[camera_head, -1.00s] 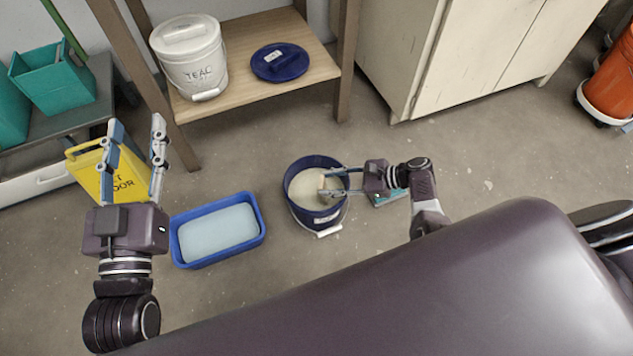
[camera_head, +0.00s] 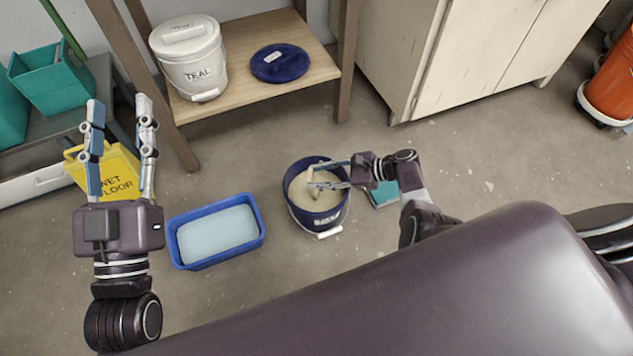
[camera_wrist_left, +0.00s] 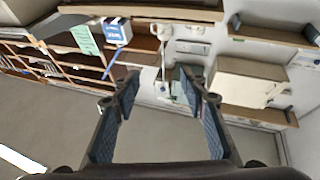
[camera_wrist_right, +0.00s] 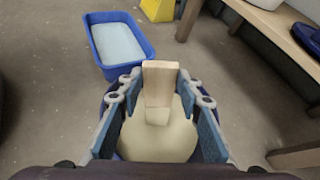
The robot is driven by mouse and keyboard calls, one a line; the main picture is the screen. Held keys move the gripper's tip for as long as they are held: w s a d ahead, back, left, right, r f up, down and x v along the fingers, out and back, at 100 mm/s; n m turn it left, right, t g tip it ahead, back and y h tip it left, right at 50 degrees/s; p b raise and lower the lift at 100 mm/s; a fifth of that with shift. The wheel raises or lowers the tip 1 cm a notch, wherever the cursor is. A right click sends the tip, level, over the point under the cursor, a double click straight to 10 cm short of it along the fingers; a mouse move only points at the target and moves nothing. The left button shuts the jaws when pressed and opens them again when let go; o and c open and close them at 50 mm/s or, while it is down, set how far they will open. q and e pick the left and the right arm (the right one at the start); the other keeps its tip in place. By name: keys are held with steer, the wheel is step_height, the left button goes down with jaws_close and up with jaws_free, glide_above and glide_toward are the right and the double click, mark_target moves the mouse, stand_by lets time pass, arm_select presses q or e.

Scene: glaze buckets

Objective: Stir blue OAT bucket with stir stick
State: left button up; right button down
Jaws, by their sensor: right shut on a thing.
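The blue bucket (camera_head: 322,216) stands on the floor with pale cream glaze (camera_head: 300,190) inside. Its front label is too small to read surely. My right gripper (camera_head: 314,180) is over the bucket's opening, shut on the wooden stir stick (camera_head: 316,192). In the right wrist view the stick (camera_wrist_right: 159,85) sits between the fingers, its lower part meeting the glaze (camera_wrist_right: 160,135). My left gripper (camera_head: 118,120) is raised at the left, open and empty. Its fingers are spread apart in the left wrist view (camera_wrist_left: 160,105).
A blue tub (camera_head: 255,235) of pale liquid stands left of the bucket. A white TEAL bucket (camera_head: 195,75) and a dark blue lid (camera_head: 280,68) sit on the wooden shelf. A yellow wet floor sign (camera_head: 118,178) is behind my left gripper. A teal object (camera_head: 382,194) lies right of the bucket.

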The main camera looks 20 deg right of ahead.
arm_select(q)
step_height(320, 180, down, 16)
steer(key=a+f+g+y+p, duration=0.1)
steer(key=a+g+y+p, duration=0.15)
steer(key=g, duration=0.65)
steer(key=s+a+f+g+y+p, duration=0.2)
steer(key=s+a+f+g+p, duration=0.25)
steer(key=s, duration=0.45)
steer(key=s+a+f+g+y+p, duration=0.1)
steer(key=s+f+g+p, duration=0.2)
steer(key=s+f+g, duration=0.35)
step_height(320, 180, down, 15)
steer(key=s+p, duration=0.3)
steer(key=p, duration=0.1)
steer(key=s+a+f+p, duration=0.1)
steer(key=s+f+p, duration=0.4)
steer(key=s+f, duration=0.7)
steer(key=shift+a+f+g, duration=0.25)
steer(key=shift+a+g, duration=0.05)
steer(key=shift+a, duration=0.1)
stand_by(1.5)
